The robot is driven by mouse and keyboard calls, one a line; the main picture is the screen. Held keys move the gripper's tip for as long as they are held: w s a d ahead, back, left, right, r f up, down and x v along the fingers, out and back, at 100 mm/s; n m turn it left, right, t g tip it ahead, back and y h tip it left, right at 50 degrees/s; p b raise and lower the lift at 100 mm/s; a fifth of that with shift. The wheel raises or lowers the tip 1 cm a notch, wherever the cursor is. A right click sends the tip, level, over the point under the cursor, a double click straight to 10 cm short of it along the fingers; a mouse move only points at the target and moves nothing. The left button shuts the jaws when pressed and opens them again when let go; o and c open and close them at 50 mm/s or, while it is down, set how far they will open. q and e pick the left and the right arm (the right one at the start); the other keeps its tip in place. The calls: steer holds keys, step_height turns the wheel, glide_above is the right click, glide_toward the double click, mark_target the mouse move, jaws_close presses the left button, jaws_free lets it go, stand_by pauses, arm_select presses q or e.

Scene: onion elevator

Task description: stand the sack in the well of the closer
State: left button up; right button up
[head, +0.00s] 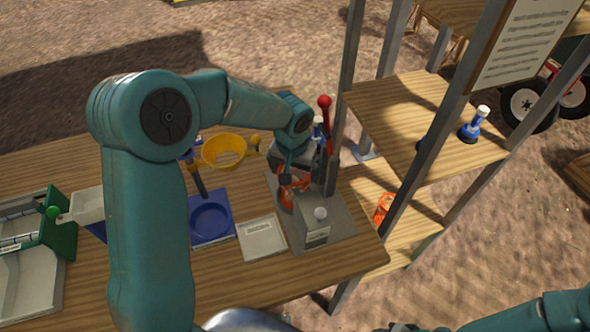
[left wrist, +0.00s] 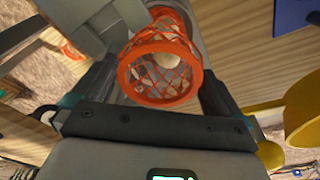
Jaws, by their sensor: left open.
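The orange mesh sack (head: 286,199) is at the grey closer (head: 340,225), which has a red-knobbed lever (head: 325,103). My left gripper (head: 291,180) is over the sack, its jaws open. In the left wrist view the sack (left wrist: 160,80) shows its round open rim, with a pale onion-like thing inside. It lies between the two spread fingers, and I cannot tell whether they touch it. The sack's lower end and the well are mostly hidden, so how deep it sits is unclear. My right arm shows at the bottom right edge; its jaws are not clear.
A yellow funnel (head: 224,151) stands over a blue base (head: 211,221). A white tray (head: 262,239) lies left of the closer. A green-sided unit (head: 62,230) is at the far left. Another orange item (head: 383,207) is on the lower shelf. Grey posts rise right of the closer.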

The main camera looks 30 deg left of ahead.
arm_select(q)
step_height(320, 180, up, 11)
steer(key=s+p, duration=0.1)
steer(key=p, duration=0.4)
steer(key=shift+s+f, duration=0.15)
steer(key=shift+f, duration=0.05)
steer(key=shift+s+d, duration=0.1)
steer(key=shift+d, duration=0.05)
